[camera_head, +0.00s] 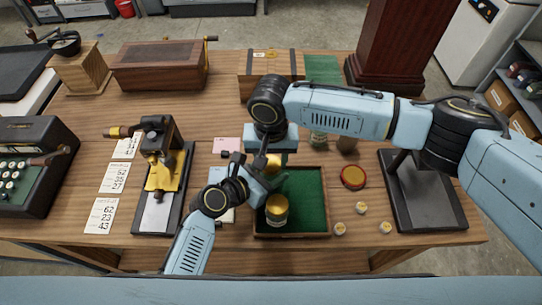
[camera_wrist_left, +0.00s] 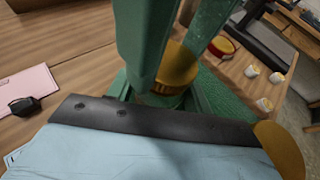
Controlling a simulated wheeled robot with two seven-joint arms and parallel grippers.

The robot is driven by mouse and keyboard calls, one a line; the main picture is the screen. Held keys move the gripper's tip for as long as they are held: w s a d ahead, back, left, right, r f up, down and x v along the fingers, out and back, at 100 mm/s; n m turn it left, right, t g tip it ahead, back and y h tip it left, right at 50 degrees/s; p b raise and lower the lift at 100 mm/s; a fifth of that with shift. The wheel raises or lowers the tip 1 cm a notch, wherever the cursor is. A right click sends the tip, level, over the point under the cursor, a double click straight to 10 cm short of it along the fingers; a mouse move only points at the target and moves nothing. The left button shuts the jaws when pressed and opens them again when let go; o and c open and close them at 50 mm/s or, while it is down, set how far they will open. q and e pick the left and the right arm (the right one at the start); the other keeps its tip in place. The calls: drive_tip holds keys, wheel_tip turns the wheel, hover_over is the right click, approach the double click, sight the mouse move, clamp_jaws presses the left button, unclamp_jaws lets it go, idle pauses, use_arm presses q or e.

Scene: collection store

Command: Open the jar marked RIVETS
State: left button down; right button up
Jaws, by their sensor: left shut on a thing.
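Two jars with yellow lids are at the green-lined tray (camera_head: 310,190). The rear jar (camera_head: 273,164) is mostly hidden by my grippers; its lid also shows in the left wrist view (camera_wrist_left: 178,68). My left gripper (camera_head: 272,181) is shut on this jar low down, from the front left. My right gripper (camera_head: 266,157) points down over it, and green fingers stand on both sides of its lid in the left wrist view; whether they press on it is unclear. The front jar (camera_head: 277,212) stands in the tray's near left part. I cannot read RIVETS on either jar.
A round red-and-yellow object (camera_head: 352,177) and several small white-and-yellow pieces (camera_head: 362,208) lie right of the tray. Another jar (camera_head: 318,138) stands behind it. A black-and-yellow press (camera_head: 160,175) is at left, a dark stand (camera_head: 425,205) at right.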

drive_tip(key=c, duration=0.5)
drive_tip(key=o, duration=1)
drive_tip(key=shift+o, duration=0.2)
drive_tip(key=shift+r, duration=0.1)
